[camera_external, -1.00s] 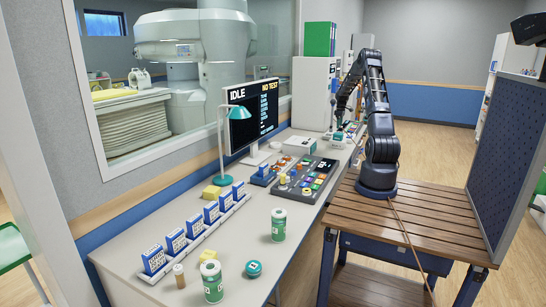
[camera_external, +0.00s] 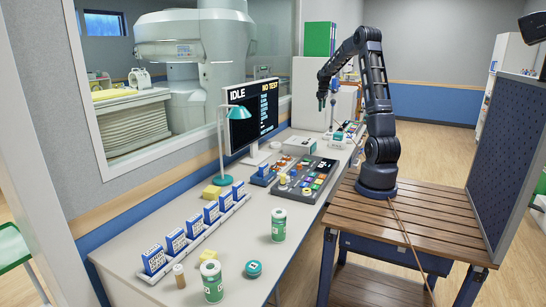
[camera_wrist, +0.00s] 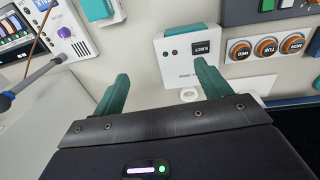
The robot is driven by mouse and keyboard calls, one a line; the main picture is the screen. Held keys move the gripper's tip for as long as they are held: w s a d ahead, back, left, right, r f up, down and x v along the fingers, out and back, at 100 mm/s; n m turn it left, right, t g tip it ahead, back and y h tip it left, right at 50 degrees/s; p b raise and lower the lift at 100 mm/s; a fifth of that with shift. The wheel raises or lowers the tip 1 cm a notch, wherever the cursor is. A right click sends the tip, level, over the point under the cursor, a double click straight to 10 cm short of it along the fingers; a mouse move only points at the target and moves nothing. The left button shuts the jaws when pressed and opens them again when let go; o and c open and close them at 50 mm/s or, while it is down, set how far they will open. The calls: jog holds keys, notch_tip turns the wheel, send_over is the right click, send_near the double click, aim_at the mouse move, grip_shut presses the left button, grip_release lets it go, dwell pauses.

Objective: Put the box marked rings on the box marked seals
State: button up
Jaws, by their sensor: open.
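I cannot read the words rings or seals on any box. A small teal and white box (camera_external: 338,136) sits at the far end of the desk, and a teal-edged box also shows at the top of the wrist view (camera_wrist: 105,12). My gripper (camera_external: 321,103) hangs in the air above the desk, left of that box and clear of it. In the wrist view the teal fingers of my gripper (camera_wrist: 161,66) are spread apart with nothing between them.
A white box (camera_external: 303,145) with a dark label lies on the desk beside a control panel (camera_external: 304,180). A monitor (camera_external: 253,117) and a lamp (camera_external: 222,140) stand to its left. A card rack (camera_external: 196,238) and jars (camera_external: 278,224) stand nearer the camera.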

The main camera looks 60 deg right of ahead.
jog(key=a+r+t, duration=0.1)
jog(key=a+r, duration=0.4)
jog(key=a, duration=0.6)
jog(key=s+a+r, duration=0.1)
jog(key=a+r, duration=0.3)
jog(key=a, duration=0.8)
jog(key=a+r+t, duration=0.1)
jog(key=a+r, duration=0.4)
jog(key=a, duration=0.6)
jog(key=s+a+f+t+y, duration=0.1)
jog(key=s+a+f+t, duration=0.1)
jog(key=s+a, duration=1.8)
jog(key=shift+s+a+f, duration=0.15)
jog(key=shift+s+a, duration=0.05)
jog(key=shift+a, duration=0.7)
